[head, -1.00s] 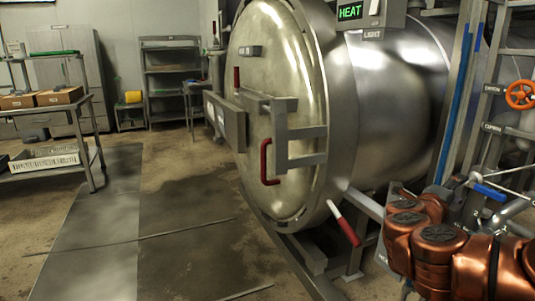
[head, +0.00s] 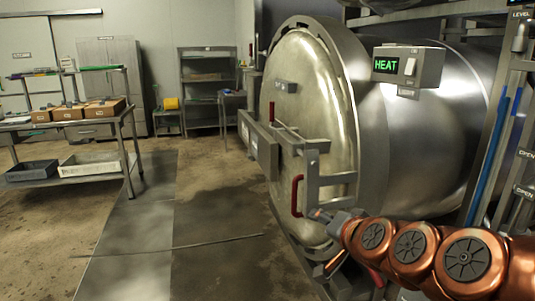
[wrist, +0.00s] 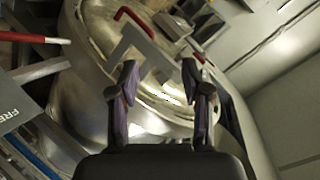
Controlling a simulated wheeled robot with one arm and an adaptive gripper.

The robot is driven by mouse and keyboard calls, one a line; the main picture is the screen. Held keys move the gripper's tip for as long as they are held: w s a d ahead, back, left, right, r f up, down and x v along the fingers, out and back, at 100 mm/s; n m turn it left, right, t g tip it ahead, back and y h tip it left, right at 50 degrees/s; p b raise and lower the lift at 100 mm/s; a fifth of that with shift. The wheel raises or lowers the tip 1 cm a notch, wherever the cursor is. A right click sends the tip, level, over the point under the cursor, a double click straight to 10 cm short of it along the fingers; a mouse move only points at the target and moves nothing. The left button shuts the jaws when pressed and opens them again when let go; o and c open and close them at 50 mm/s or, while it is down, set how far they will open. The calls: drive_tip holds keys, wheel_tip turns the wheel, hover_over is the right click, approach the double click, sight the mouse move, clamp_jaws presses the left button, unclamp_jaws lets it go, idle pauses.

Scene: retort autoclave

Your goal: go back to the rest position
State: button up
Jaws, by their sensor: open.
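My gripper (wrist: 160,80) is open in the wrist view, its two dark fingers apart with nothing between them. Beyond the fingers is the round steel autoclave door (wrist: 100,25) with a red handle (wrist: 134,20). In the head view my copper-coloured arm reaches in from the lower right, and its end lies in front of the lower part of the autoclave door (head: 315,120), near the red handle (head: 297,196). The fingers are too small there to make out. The door looks closed against the vessel (head: 440,125).
A control box (head: 408,66) on the vessel reads HEAT. A red-ended lever (wrist: 45,38) shows in the wrist view. A metal table (head: 130,150) with cardboard boxes stands at the left, and a shelf rack (head: 205,90) at the back. The floor (head: 150,225) between is largely clear.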

drive_tip(key=s+a+f+n+g+p, duration=0.3)
drive_tip(key=s+n+g+p, duration=0.15)
drive_tip(key=s, duration=0.45)
drive_tip(key=s+d+n+g+h+p, duration=0.1)
drive_tip(key=s+d+g+p, duration=0.2)
drive_tip(key=s, duration=0.9)
drive_tip(key=s+d+n+g+h+p, duration=0.1)
drive_tip(key=s+d+g+h+p, duration=0.1)
drive_tip(key=s+d+g+p, duration=0.2)
drive_tip(key=s+d+g, duration=0.1)
drive_tip(key=s+g, duration=0.2)
drive_tip(key=s, duration=0.5)
drive_tip(key=shift+s+d+r+h, duration=0.2)
drive_tip(key=shift+s+r+h, duration=0.05)
drive_tip(key=shift+h, duration=0.05)
